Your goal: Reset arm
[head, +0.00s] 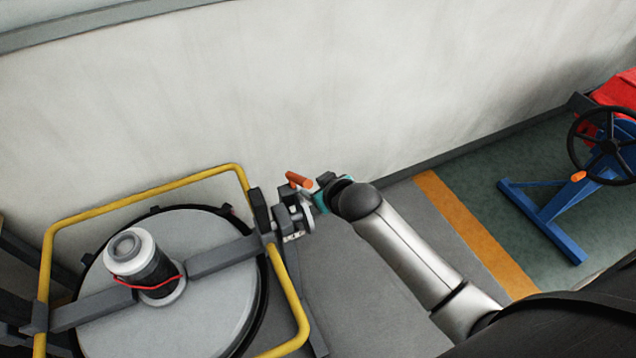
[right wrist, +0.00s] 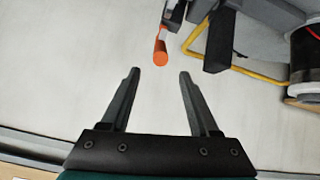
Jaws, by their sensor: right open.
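My right gripper (head: 322,184) is at the middle of the head view, at the end of my arm coming from the lower right. It is beside an orange handle (head: 299,180) on a grey bracket at the tank's right side. In the right wrist view my right gripper (right wrist: 158,73) has its two dark fingers spread, with nothing between them. The orange handle (right wrist: 161,52) shows just beyond the fingertips, apart from them. My left gripper is in neither view.
A round tank lid (head: 215,295) with a yellow rail (head: 140,188) and a capped cylinder (head: 148,268) fills the lower left. A pale wall (head: 300,80) stands behind. A blue stand with a black handwheel (head: 610,147) is at right. Grey floor (head: 375,290) lies clear between.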

